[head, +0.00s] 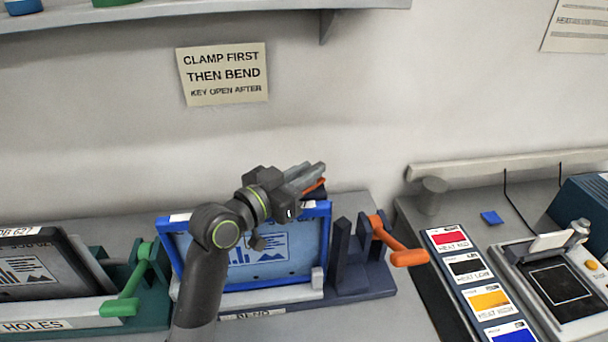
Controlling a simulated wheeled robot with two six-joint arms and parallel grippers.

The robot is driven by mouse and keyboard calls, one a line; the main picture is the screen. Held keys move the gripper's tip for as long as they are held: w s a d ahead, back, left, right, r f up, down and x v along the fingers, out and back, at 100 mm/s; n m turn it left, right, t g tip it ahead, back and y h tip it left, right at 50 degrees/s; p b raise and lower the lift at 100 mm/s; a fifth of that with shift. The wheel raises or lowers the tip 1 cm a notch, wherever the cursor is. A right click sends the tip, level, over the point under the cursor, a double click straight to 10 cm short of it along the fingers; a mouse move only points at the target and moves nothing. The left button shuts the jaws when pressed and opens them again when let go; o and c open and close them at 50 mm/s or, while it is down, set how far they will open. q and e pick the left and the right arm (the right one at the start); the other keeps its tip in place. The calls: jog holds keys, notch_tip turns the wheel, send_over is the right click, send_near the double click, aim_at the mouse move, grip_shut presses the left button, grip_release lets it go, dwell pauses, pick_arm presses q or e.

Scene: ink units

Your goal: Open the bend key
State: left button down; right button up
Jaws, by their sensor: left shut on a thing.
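The bend unit, labelled BEND (254,315), has a blue frame (281,284) around a light blue plate with printed charts. Its orange crank lever (408,257) sits on the dark blue bracket at its right, with the handle pointing right and down. My left gripper (317,174) is at the top right corner of the blue frame. It is shut on a small orange part (316,187), taken as the bend key, mostly hidden by the fingers. My left arm hides part of the plate. My right gripper is not in view.
A green unit labelled HOLES, with a green lever (127,292), stands at the left. At the right are a strip of coloured cards (468,270), a grey pad device (560,290) and a small blue piece (492,217). A note (223,74) hangs on the wall.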

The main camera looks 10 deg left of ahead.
pick_arm(q)
jog(key=shift+w+a+m+g+h+b, duration=0.1)
jog(key=shift+m+g+h+b, duration=0.4)
jog(key=shift+m+h+b, duration=0.15)
jog(key=c, duration=1.4)
grip_release()
jog(key=shift+o, duration=0.2)
jog(key=shift+s+a, duration=0.3)
jog(key=shift+s, duration=0.05)
jog(key=b+v, duration=0.1)
jog(key=v, duration=1.5)
jog(key=shift+s+a, duration=0.2)
